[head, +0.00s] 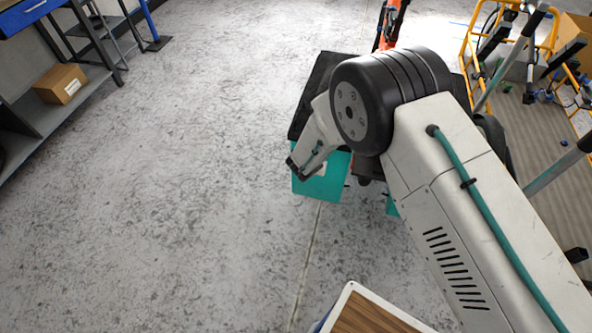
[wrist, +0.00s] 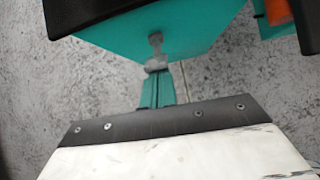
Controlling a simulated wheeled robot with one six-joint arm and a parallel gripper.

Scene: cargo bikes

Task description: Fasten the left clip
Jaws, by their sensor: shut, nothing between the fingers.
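The cargo box of the bike has a teal side wall (wrist: 175,32) that fills the top of the wrist view; it also shows in the head view (head: 322,187), partly behind my arm. A small grey fitting (wrist: 156,42), which looks like the clip, sits against the wall in the wrist view. I cannot tell its latch position. My gripper (wrist: 157,66), teal with grey tips, is shut and empty just below this fitting. The tips seem to be at or touching it; the exact gap is unclear.
A black lid or top (head: 312,95) covers the box. An orange frame part (head: 391,25) rises behind my arm. A yellow rack (head: 480,40) with poles stands at right. A shelf with a cardboard box (head: 60,83) is at far left. The grey floor at left is clear.

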